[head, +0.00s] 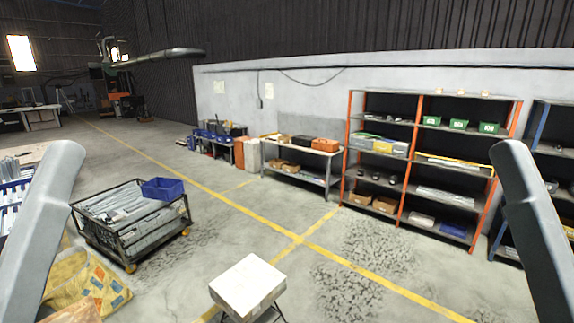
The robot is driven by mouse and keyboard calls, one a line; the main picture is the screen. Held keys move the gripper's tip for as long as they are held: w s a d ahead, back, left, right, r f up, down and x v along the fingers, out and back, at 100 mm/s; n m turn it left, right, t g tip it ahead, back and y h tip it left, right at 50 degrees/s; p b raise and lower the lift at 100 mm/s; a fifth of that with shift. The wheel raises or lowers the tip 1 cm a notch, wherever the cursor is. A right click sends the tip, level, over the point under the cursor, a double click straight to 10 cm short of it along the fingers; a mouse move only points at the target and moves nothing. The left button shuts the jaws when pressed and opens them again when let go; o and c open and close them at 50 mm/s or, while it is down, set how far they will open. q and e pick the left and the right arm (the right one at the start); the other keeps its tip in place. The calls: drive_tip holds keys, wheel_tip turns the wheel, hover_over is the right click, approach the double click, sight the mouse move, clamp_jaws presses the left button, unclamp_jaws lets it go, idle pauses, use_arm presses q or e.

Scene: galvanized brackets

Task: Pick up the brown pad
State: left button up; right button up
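I cannot make out a brown pad with certainty in the head view. Several small brown boxes (384,204) sit on the low shelf of the orange-framed rack (402,190), too small to tell in detail. Grey links of my two arms rise at the left and right edges. Neither gripper shows in the view.
A white-topped stand (247,286) is close in front. A wheeled wire cart (78,226) with metal parts and a blue bin (163,188) stands left, near a yellow sack (88,284). A grey bench (325,180) lines the wall.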

use_arm(q)
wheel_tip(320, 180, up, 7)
drive_tip(key=p, duration=0.3)
drive_tip(key=shift+p, duration=0.4)
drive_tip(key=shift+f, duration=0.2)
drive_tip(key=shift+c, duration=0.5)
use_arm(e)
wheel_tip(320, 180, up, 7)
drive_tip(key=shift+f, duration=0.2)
